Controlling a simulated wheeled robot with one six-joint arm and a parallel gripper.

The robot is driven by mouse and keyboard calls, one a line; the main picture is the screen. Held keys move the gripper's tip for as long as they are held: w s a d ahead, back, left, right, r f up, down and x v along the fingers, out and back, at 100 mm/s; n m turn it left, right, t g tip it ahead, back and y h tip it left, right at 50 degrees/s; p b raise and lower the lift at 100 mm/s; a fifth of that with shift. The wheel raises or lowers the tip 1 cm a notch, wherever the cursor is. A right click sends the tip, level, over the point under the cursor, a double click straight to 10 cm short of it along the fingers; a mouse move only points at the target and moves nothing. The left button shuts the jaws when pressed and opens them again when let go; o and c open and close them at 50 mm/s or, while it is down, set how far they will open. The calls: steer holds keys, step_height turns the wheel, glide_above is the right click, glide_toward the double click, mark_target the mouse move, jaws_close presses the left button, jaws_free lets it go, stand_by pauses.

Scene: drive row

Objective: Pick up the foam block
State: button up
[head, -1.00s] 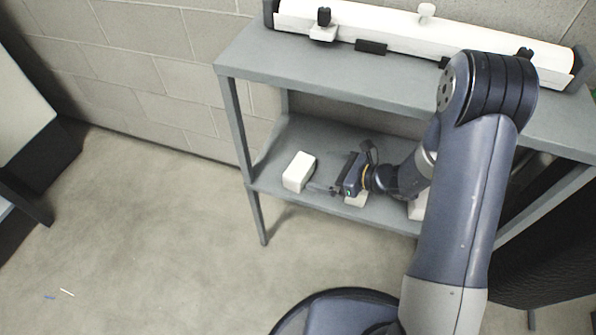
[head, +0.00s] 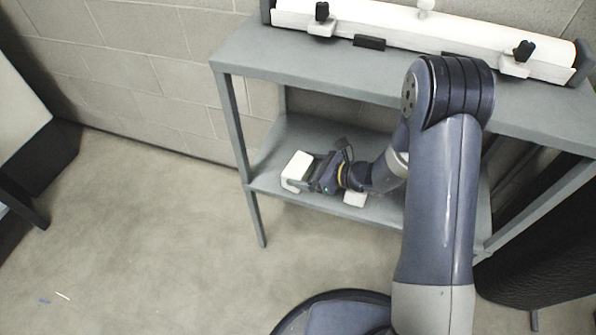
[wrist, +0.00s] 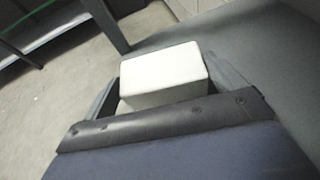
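The white foam block (head: 296,167) lies on the lower shelf near its left end. In the wrist view the block (wrist: 162,78) sits between the two fingers of my gripper (wrist: 165,80), with one finger on each side. A narrow gap shows beside the block at the left finger, so the fingers look open around it. In the head view my gripper (head: 306,172) reaches in from the right at the block, under the upper shelf. The block's near end is partly hidden by the gripper.
The grey lower shelf (head: 275,150) has another small white piece (head: 355,199) under my wrist. The upper shelf (head: 270,55) overhangs the arm and carries a long white roll-like item (head: 380,22) with clamps.

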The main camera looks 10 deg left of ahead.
steer(key=shift+c, duration=1.4)
